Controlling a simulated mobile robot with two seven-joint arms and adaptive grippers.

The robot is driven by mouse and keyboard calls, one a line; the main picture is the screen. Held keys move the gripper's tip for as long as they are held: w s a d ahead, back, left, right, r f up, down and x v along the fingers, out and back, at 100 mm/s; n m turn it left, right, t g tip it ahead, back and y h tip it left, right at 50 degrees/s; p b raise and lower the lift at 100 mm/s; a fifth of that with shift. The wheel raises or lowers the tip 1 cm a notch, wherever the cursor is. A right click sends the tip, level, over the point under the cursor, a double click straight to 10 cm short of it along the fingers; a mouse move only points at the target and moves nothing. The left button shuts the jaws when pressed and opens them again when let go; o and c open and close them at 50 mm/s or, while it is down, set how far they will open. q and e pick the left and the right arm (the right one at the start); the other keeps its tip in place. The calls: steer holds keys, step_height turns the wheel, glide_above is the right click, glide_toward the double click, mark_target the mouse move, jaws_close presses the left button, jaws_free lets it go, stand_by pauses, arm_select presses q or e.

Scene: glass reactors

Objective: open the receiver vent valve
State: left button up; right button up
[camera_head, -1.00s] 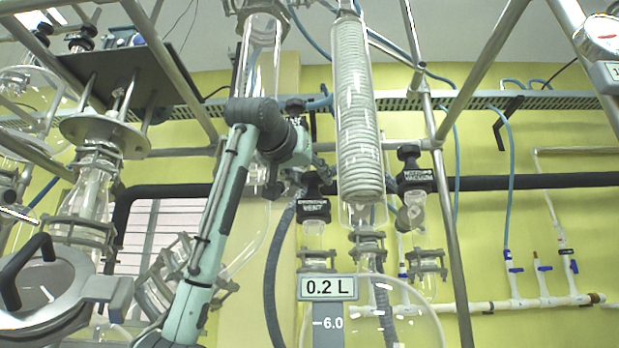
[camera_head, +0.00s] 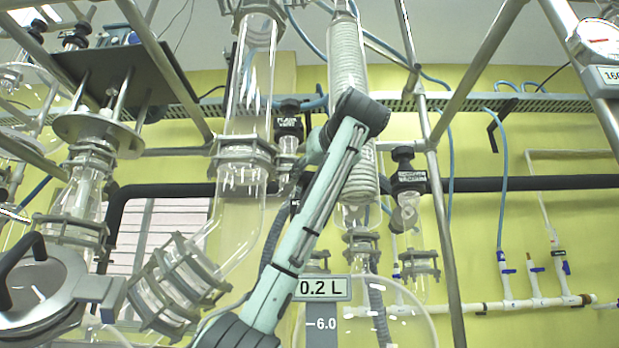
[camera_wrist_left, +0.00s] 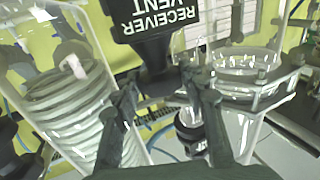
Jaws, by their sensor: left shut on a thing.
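The receiver vent valve shows large in the left wrist view, with a black tag (camera_wrist_left: 158,18) reading RECEIVER VENT and a black knob (camera_wrist_left: 152,52) beside it. My left gripper (camera_wrist_left: 157,78) has one finger on each side of this knob and is shut on it. Whether the valve is turned cannot be told. My right gripper is not in view.
A coiled glass condenser (camera_head: 348,60) stands close behind my arm. Metal frame bars (camera_head: 425,110) and clamped glass tubes (camera_head: 246,160) crowd the space.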

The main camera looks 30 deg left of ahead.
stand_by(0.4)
arm_select(q)
steer(key=o, duration=1.2)
steer(key=shift+c, duration=0.2)
steer(key=v, duration=0.8)
steer(key=shift+w, duration=0.1)
